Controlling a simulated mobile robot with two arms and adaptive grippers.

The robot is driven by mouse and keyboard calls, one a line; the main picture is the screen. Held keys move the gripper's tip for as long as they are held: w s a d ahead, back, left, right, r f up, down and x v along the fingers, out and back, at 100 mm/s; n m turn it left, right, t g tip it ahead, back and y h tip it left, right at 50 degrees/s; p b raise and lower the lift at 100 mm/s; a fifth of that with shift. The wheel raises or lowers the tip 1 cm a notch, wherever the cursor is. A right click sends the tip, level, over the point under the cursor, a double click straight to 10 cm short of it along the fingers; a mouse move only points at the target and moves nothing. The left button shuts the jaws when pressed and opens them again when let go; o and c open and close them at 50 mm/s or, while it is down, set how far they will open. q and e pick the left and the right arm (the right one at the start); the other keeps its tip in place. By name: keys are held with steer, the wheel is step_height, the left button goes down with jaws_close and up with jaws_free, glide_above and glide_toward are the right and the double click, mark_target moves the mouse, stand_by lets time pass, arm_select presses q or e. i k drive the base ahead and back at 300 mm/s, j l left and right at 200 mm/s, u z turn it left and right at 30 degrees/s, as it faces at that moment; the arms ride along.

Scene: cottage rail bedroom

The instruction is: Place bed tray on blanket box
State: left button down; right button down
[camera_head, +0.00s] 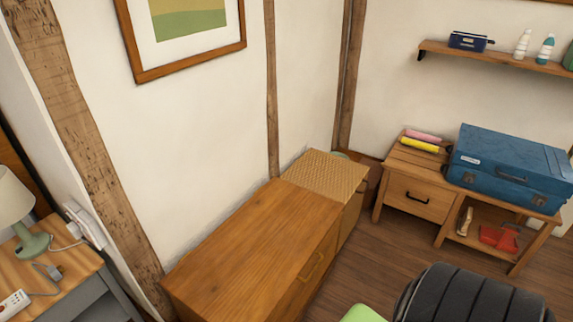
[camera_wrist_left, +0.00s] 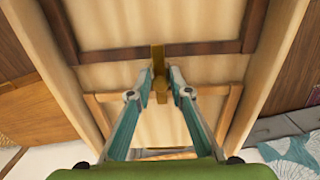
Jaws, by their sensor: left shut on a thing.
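In the wrist view my left gripper (camera_wrist_left: 160,88) is shut on a small yellowish-brown wooden piece. This piece is in front of a large pale panel (camera_wrist_left: 115,75) with brown wooden bars and side rails, which looks like the underside of the bed tray. The tray fills most of that view and is not recognisable in the head view. A long, low wooden chest (camera_head: 262,231), seemingly the blanket box, stands along the wall in the head view. My right gripper is not in view.
A box with a woven top (camera_head: 325,175) stands against the chest's far end. A wooden bench (camera_head: 403,160) with a blue suitcase (camera_head: 510,165) is at the right. A nightstand (camera_head: 75,272) with a lamp (camera_head: 30,235) is at the left. Brown floor (camera_head: 375,258) lies between.

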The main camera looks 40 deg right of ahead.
mark_target(270, 244)
steer(key=l+z, duration=0.1)
steer(key=l, duration=1.7)
steer(key=i+l, duration=0.3)
steer(key=l, duration=0.2)
steer(key=i+l, duration=0.3)
steer(key=l, duration=0.15)
steer(key=i+l, duration=0.3)
steer(key=l, duration=0.2)
